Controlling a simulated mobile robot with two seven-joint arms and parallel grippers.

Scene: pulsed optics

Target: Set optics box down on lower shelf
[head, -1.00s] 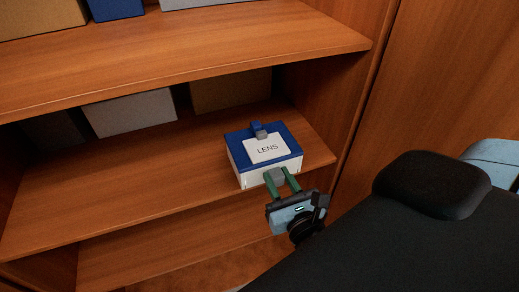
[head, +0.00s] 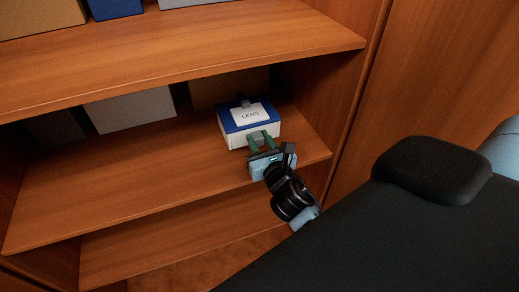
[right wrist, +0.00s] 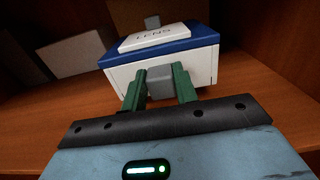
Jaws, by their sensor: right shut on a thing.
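The optics box (head: 236,132) is white with a blue lid and a white label reading LENS. It is over the right part of the lower shelf (head: 160,176), inside the front edge. My right gripper (head: 262,138) is shut on the grey handle block on the box's front. In the right wrist view the green fingers (right wrist: 160,88) pinch that block and the box (right wrist: 195,65) looks level. I cannot tell whether its underside touches the shelf. My left gripper is not in view.
A grey box (head: 132,108) and a tan box (head: 228,88) stand at the back of the lower shelf, the tan one behind the optics box. The upper shelf (head: 200,50) overhangs it. The cabinet's side wall (head: 325,95) is to the right. Free shelf lies to the left.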

